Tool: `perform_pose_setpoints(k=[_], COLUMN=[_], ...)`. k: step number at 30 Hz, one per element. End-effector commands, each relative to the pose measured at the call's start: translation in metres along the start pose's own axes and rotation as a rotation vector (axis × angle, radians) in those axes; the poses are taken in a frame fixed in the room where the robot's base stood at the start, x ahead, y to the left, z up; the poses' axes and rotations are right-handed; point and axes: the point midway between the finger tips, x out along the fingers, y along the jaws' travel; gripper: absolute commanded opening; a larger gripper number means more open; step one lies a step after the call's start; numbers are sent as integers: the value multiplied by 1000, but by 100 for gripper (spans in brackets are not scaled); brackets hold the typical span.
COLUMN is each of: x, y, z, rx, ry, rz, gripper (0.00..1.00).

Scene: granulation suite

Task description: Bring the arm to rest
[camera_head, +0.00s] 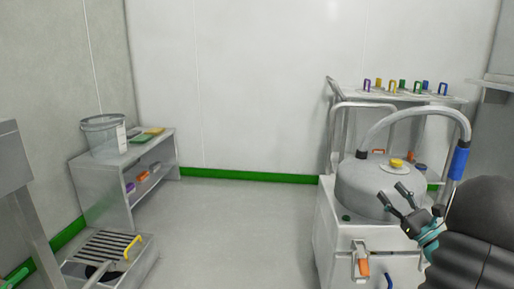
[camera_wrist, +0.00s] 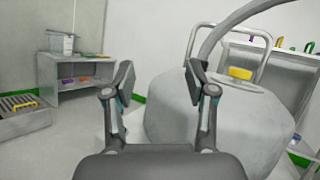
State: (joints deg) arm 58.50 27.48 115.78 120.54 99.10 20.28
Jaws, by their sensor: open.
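My gripper (camera_head: 396,201) is at the right in the head view, in front of the domed grey vessel (camera_head: 364,182). Its two fingers are apart with nothing between them. In the wrist view my gripper (camera_wrist: 159,82) is open and empty, and the vessel (camera_wrist: 225,120) fills the area behind and right of the right finger. I cannot tell from the views how much room lies between the fingers and the vessel. My dark arm comes in from the right edge of the head view.
A yellow knob (camera_head: 397,163) and a curved pipe (camera_head: 400,113) sit on the vessel. A trolley shelf (camera_head: 440,98) with coloured handles stands behind it. At left are a low shelf (camera_head: 106,178) with a bucket (camera_head: 102,137) and a grated box (camera_head: 140,268). The middle floor (camera_head: 225,230) is clear.

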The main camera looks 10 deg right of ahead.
Motion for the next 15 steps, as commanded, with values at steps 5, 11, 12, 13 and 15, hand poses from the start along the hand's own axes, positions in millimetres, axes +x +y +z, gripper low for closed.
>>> perform_pose_setpoints(k=[5,11,12,13,15], x=[54,70,67,63,52], y=[104,230,255,272,309], z=[32,67,74,80,91], rx=[-52,-191,-232,-265,-350], ry=[94,195,213,224,248], rz=[314,705,789,850,990], gripper=[56,56,56,56,56])
